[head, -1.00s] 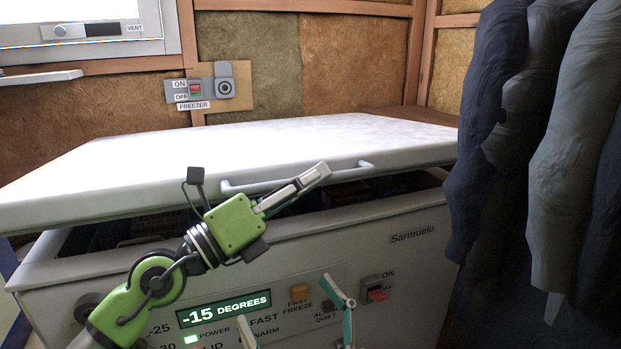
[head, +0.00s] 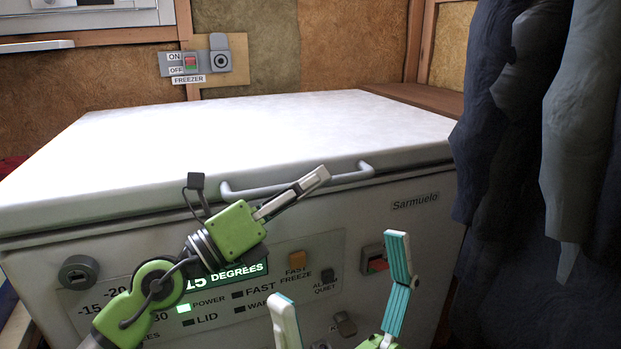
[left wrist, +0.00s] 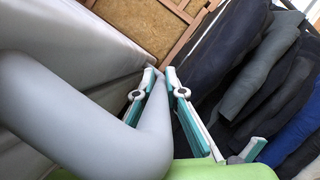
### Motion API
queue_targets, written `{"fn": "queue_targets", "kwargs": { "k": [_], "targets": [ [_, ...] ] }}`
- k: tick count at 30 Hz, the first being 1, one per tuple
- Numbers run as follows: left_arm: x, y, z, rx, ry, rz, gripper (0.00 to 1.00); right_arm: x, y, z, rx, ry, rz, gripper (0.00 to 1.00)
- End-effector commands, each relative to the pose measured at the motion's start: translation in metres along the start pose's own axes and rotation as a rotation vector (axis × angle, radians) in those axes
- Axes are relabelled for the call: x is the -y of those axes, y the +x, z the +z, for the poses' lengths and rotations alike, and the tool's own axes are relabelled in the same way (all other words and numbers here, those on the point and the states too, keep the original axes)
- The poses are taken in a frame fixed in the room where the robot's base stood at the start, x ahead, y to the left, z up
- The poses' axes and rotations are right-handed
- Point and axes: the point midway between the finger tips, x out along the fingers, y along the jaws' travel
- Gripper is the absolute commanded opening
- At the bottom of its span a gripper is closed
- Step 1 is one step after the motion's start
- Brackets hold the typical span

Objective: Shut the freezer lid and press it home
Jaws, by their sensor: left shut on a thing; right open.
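The white freezer lid (head: 250,135) lies down over the grey freezer body (head: 420,215). Only a thin dark line shows along its front edge; I cannot tell whether it is fully seated. The pale lid handle (head: 352,178) runs along the front edge. My left gripper (head: 318,177) is at the handle, shut on it; in the left wrist view the grey handle (left wrist: 95,105) runs between the two teal-sided fingers (left wrist: 163,88). My right gripper (head: 342,268) is open and empty, low in front of the control panel.
The control panel (head: 335,250) has a lit green POWER lamp (head: 183,309) and a dark LID lamp (head: 188,323); my left arm partly covers its display. Dark coats (head: 510,130) hang close at the right. A FREEZER switch (head: 190,63) is on the back wall.

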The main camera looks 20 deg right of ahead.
Motion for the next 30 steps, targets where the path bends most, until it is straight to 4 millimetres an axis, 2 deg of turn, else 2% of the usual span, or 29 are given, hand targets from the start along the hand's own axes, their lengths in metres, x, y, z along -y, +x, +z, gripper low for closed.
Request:
{"fn": "queue_targets", "kwargs": {
  "k": [4,6,7,19,23,30],
  "targets": [
    [-0.001,0.0,0.001,0.002,0.0,0.001,0.0,0.0,0.0,-0.001,-0.002,0.0,0.0,0.93],
    [0.0,0.0,0.002,0.003,0.001,0.001,0.23,0.0,0.0,0.0,-0.001,0.0,0.0,0.93],
    [0.0,0.0,0.002,0.002,0.001,0.001,0.28,0.0,0.0,0.0,-0.001,0.0,0.0,0.93],
    [0.0,-0.004,0.001,0.002,0.0,0.0,0.28,0.0,0.0,0.0,0.001,0.0,0.0,0.93],
    [-0.001,-0.022,0.001,0.001,-0.001,0.002,0.28,0.0,0.0,0.0,0.001,0.0,0.0,0.93],
    [-0.001,-0.074,0.001,0.002,-0.002,0.003,0.28,0.0,0.0,0.0,0.001,0.0,0.0,0.93]
  ]
}}
